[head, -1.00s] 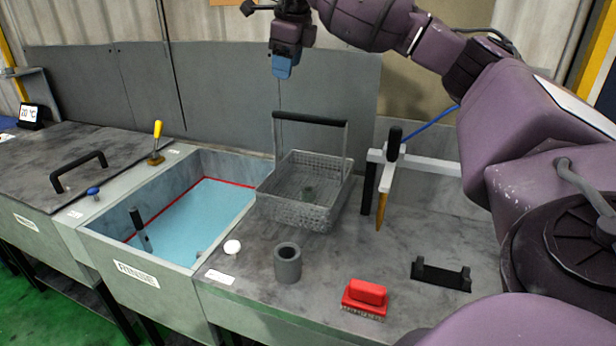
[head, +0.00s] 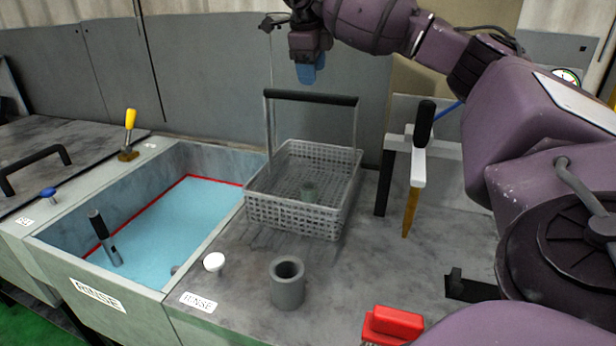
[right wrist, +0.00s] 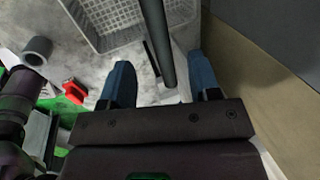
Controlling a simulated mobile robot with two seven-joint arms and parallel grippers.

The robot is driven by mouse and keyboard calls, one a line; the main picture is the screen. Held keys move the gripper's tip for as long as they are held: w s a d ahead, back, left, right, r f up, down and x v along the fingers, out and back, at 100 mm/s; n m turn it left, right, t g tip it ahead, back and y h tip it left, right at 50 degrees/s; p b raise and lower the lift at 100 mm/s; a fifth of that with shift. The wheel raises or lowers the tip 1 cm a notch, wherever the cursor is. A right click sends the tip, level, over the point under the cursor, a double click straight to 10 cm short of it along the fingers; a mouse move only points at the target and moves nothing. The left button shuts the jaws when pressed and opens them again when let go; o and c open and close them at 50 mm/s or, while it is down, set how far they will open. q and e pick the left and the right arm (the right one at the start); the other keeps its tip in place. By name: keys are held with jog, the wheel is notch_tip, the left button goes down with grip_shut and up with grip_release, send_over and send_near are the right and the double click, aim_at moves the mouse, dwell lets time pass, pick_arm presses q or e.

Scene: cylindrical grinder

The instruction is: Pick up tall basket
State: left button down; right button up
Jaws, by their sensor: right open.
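The tall basket (head: 303,196) is a grey wire mesh basket on the grey worktop, right of the rinse tank. Its tall frame carries a black handle bar (head: 311,98) across the top. My right gripper (head: 308,74) is above the basket handle in the head view, blue fingers down. In the right wrist view the open fingers (right wrist: 163,82) point toward the dark handle bar (right wrist: 158,42), which runs between them lengthwise at some distance. The basket mesh (right wrist: 115,25) shows beyond. My left gripper is not in view.
The rinse tank (head: 52,237) holds blue liquid and a dark-handled tool. A grey cylinder (head: 287,283), a white knob (head: 214,262) and a red brush (head: 392,325) are in front. A grey panel (head: 215,80) rises behind.

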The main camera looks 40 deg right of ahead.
aim_at(309, 96)
jog(key=shift+w+a+x, duration=0.1)
jog(key=shift+w+x, duration=0.1)
jog(key=shift+x, duration=1.1)
jog(key=shift+w+a+x, duration=0.1)
jog(key=shift+w+x, duration=0.1)
jog(key=shift+x, duration=1.05)
jog(key=shift+w+a+x, duration=0.1)
jog(key=shift+w+x, duration=0.15)
jog(key=shift+x, duration=1.05)
grip_shut()
jog(key=shift+r, duration=0.15)
